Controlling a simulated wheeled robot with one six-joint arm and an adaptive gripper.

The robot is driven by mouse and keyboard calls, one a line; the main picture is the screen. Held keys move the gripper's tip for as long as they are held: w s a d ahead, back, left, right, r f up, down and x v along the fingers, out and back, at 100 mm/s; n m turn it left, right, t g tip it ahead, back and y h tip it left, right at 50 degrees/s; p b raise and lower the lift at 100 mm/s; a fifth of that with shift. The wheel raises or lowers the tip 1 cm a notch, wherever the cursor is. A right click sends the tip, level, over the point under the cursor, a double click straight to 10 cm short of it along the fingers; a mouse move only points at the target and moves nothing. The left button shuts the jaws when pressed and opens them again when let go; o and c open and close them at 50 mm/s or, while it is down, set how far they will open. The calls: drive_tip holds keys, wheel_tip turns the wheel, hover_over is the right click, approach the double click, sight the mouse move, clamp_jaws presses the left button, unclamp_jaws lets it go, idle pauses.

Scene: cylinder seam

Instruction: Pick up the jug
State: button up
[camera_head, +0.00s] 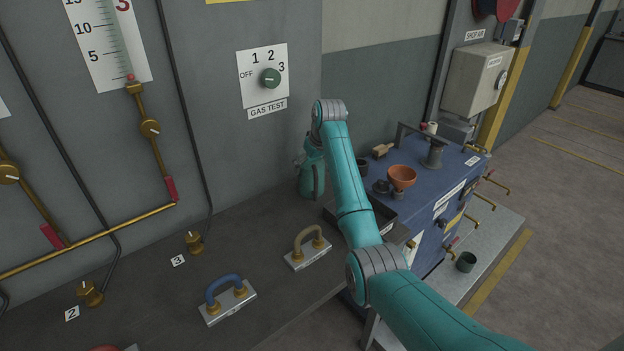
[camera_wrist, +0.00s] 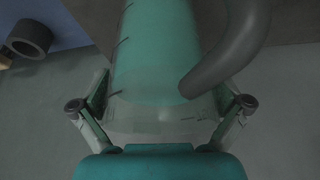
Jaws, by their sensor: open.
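In the wrist view a clear jug (camera_wrist: 160,105) with dark marks on its side fills the middle, showing teal through its wall. Its thick grey handle (camera_wrist: 235,50) curves down on the right. My gripper (camera_wrist: 163,88) is open, with one finger on each side of the jug. I cannot tell whether the fingers touch it. In the head view my arm reaches over the bench to the left of the blue cabinet, and I cannot make out the jug there.
A dark cup (camera_wrist: 30,37) shows at upper left in the wrist view.

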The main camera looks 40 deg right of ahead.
drive_tip(key=c, duration=1.5)
drive_tip(key=shift+c, duration=0.2)
